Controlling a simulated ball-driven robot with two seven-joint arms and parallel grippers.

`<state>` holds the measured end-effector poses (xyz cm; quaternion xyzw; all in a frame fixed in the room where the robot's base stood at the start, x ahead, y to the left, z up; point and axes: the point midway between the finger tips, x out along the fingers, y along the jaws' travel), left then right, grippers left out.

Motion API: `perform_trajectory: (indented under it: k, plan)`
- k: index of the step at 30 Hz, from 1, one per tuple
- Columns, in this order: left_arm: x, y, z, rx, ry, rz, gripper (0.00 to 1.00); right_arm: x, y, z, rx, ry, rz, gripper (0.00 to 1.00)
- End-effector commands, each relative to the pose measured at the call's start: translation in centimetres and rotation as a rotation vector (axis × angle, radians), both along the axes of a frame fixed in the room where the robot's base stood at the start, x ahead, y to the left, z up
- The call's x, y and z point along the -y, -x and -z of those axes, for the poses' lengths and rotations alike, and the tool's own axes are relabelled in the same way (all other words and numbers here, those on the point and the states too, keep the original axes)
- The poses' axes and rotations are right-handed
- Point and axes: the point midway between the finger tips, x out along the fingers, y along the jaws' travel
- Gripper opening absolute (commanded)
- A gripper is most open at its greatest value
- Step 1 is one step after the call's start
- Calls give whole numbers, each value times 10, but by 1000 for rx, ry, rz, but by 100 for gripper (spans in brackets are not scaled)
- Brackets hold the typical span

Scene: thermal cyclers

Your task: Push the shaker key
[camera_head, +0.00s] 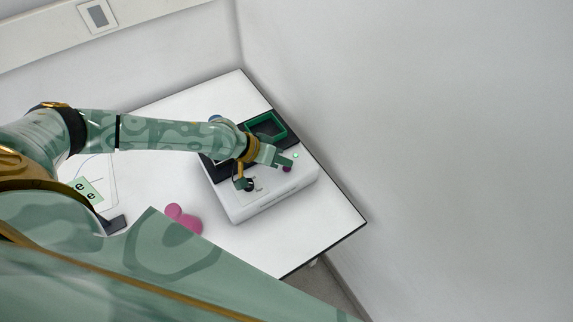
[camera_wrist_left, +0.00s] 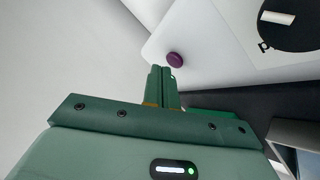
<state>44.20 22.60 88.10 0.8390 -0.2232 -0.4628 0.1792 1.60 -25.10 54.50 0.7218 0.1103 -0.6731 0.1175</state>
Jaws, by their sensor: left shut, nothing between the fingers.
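The shaker (camera_head: 268,205) is a white box with a dark top platform, standing on the white table. Its key is a small round purple button (camera_head: 287,169) on the front top panel, and it also shows in the wrist view (camera_wrist_left: 175,59). My left gripper (camera_head: 289,162) reaches over the shaker from the left, with its fingers shut and empty. My right gripper is out of view.
A black dial (camera_wrist_left: 290,22) sits on the shaker's panel, farther along from the button. A green-rimmed tray (camera_head: 266,126) is on the dark platform. A pink object (camera_head: 183,219) lies on the table left of the shaker. The table's right corner (camera_head: 345,222) is clear.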

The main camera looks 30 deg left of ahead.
Motion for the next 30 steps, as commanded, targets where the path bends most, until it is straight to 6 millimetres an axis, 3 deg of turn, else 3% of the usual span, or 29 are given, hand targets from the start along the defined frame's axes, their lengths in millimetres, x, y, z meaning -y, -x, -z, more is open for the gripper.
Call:
perform_trajectory:
  k: [8,24,30]
  plan:
    - [0,0,-1,0,0,0,0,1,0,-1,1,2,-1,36]
    - [0,0,-60,1,0,0,0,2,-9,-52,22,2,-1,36]
    - [0,0,-60,-1,0,1,0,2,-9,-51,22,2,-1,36]
